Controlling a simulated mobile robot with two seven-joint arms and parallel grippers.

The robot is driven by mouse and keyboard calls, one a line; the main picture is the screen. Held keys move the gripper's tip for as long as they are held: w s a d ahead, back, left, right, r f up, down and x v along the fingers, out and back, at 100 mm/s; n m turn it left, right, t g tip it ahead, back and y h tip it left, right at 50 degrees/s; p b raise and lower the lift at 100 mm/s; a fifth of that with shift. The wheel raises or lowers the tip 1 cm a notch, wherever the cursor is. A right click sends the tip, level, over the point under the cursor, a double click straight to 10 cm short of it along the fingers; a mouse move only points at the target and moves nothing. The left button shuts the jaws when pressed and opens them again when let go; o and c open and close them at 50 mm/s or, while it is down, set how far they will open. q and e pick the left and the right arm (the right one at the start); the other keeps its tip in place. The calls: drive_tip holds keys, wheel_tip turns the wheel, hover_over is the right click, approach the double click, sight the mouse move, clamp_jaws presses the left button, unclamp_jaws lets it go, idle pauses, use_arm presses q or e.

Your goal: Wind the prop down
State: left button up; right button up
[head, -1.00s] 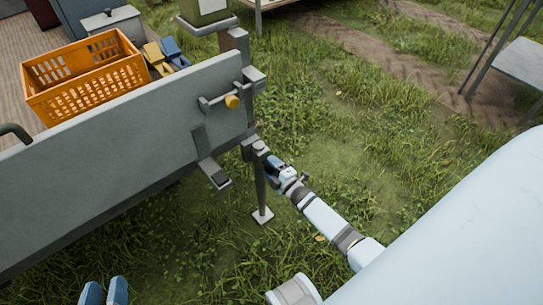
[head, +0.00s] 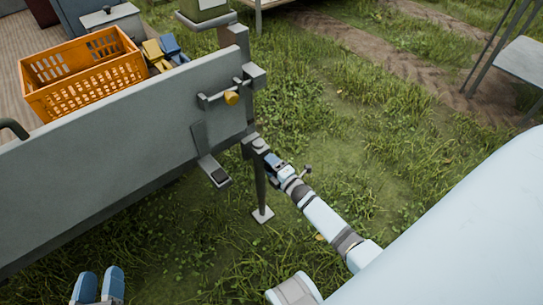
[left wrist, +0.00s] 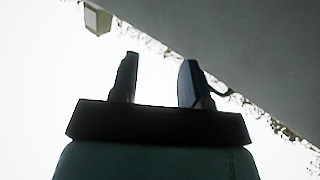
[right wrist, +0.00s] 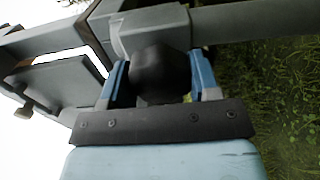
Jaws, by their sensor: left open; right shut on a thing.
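The prop (head: 261,190) is a dark upright post at the near corner of the grey trailer, with a square foot plate (head: 263,215) low in the grass. Whether the plate bears on the ground I cannot tell. My right gripper (head: 272,161) is beside the prop's top. In the right wrist view its blue fingers close around a dark round knob (right wrist: 159,72), just in front of a grey block on the prop's head. The fingers hide the knob in the head view. My left gripper (head: 98,286) is open and empty at the lower left, away from the prop.
The trailer's side board (head: 120,150) fills the left, with a yellow-knobbed latch (head: 231,98) and a step-like bracket (head: 220,176). An orange crate (head: 85,75) stands on the trailer bed. Open grass lies right of the prop. A grey table (head: 525,65) stands far right.

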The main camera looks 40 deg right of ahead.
drive_tip(key=o, duration=0.9)
use_arm(q)
drive_tip(key=shift+a, duration=0.1)
use_arm(e)
drive_tip(key=shift+s, duration=0.55)
use_arm(q)
drive_tip(key=f+g+p, duration=0.1)
drive_tip(key=s+a+f+y+p, duration=0.1)
drive_tip(key=f, duration=0.1)
drive_tip(key=a+f+g+y, duration=0.1)
drive_tip(key=f, duration=0.1)
drive_tip(key=shift+s+a+f+g+p, duration=0.1)
drive_tip(key=shift+s+g+p, duration=0.05)
drive_tip(key=shift+g+p, duration=0.2)
use_arm(e)
drive_tip(key=s, duration=0.8)
drive_tip(key=s+d, duration=0.1)
drive_tip(key=s, duration=0.3)
drive_tip(key=shift+s, duration=0.35)
use_arm(q)
drive_tip(key=shift+s, duration=0.1)
